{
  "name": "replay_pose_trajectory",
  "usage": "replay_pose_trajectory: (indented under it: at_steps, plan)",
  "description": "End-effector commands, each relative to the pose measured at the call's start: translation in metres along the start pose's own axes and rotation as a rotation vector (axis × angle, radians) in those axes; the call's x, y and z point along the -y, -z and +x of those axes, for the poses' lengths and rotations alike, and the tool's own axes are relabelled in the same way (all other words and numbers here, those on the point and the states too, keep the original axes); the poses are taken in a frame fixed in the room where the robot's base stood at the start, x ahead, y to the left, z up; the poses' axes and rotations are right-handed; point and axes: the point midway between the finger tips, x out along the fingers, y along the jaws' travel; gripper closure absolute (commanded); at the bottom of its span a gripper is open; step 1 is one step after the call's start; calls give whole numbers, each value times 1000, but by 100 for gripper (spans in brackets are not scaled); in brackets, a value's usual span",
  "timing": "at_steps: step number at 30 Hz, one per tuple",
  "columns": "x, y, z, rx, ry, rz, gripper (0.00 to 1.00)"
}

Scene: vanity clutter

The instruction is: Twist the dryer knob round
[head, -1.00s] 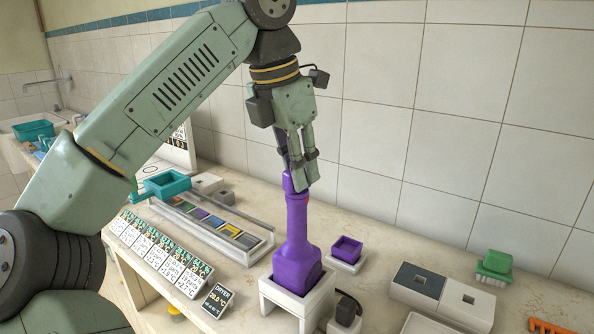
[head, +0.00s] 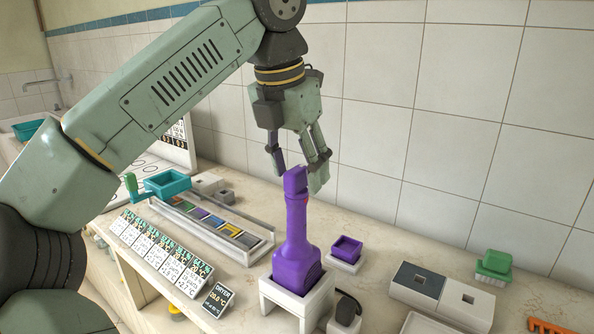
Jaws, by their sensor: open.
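The purple dryer (head: 295,235) stands upright in a white square stand on the counter. Its knob (head: 296,180) is the narrow purple block at the top, with a small red mark on the right side just below it. My gripper (head: 298,172) is open, pointing down, with its fingers spread just above and around the top of the knob. Contact with the knob cannot be made out. A small black display labelled DRYER (head: 218,299) stands in front, to the left of the stand.
A row of label cards (head: 160,253) and a tray of coloured tiles (head: 215,222) lie left of the dryer. A teal box (head: 167,183) sits behind them. A small purple box (head: 346,248), a two-square block (head: 442,290) and a green brush (head: 494,264) are to the right.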

Motion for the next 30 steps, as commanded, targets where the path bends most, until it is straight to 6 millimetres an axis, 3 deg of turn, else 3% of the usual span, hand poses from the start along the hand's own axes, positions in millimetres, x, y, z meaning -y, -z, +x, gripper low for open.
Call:
replay_pose_trajectory:
  at_steps: [21,30]
  plan:
    - [0,-16,-62,0,-1,1,47]
    - [0,-17,-68,0,1,1,47]
